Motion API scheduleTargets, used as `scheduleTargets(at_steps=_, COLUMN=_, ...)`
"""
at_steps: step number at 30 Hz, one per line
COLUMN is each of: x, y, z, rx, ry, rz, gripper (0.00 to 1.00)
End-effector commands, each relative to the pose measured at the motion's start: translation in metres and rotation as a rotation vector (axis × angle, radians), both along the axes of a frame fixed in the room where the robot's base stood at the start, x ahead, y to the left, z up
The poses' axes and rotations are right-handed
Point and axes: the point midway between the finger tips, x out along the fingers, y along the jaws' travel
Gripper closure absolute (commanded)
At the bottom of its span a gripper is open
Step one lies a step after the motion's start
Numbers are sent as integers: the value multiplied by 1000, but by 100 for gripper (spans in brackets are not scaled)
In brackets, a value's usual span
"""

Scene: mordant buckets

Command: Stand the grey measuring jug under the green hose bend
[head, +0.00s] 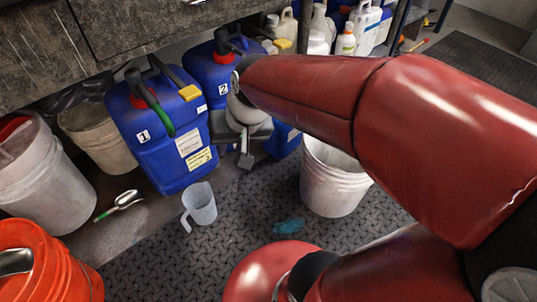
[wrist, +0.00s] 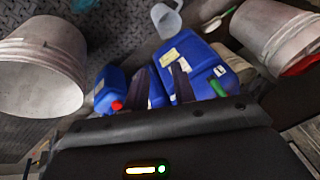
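The grey measuring jug (head: 203,204) stands upright on the dark patterned floor in the head view, its handle to the left. It also shows at the top of the wrist view (wrist: 168,18). The green hose bend (head: 165,126) hangs from the top front of the blue canister marked 1 (head: 140,152), behind and left of the jug; its green part shows in the wrist view (wrist: 217,88). My gripper (head: 245,158) is above and right of the jug, apart from it, in front of canister 2. Its two fingers (wrist: 160,70) are spread with nothing between them.
The blue canister marked 2 (head: 208,72) stands behind my gripper. A white bucket (head: 332,180) is to the right, with a teal cloth or glove (head: 289,226) nearby. A scoop (head: 122,202), a grey-white bucket (head: 40,180) and an orange bucket (head: 45,270) are left.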

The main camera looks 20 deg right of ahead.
Motion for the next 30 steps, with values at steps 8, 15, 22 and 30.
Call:
scheduleTargets(at_steps=8, x=-74, y=-35, z=36, rx=-187, ry=-149, rz=71, gripper=74)
scheduleTargets(at_steps=15, x=-90, y=-42, z=40, rx=-243, ry=-174, rz=82, gripper=74)
scheduleTargets(at_steps=22, x=-90, y=-42, z=41, rx=-241, ry=-173, rz=82, gripper=74)
scheduleTargets(at_steps=30, x=-90, y=-42, z=88, rx=-240, ry=-174, rz=81, gripper=74)
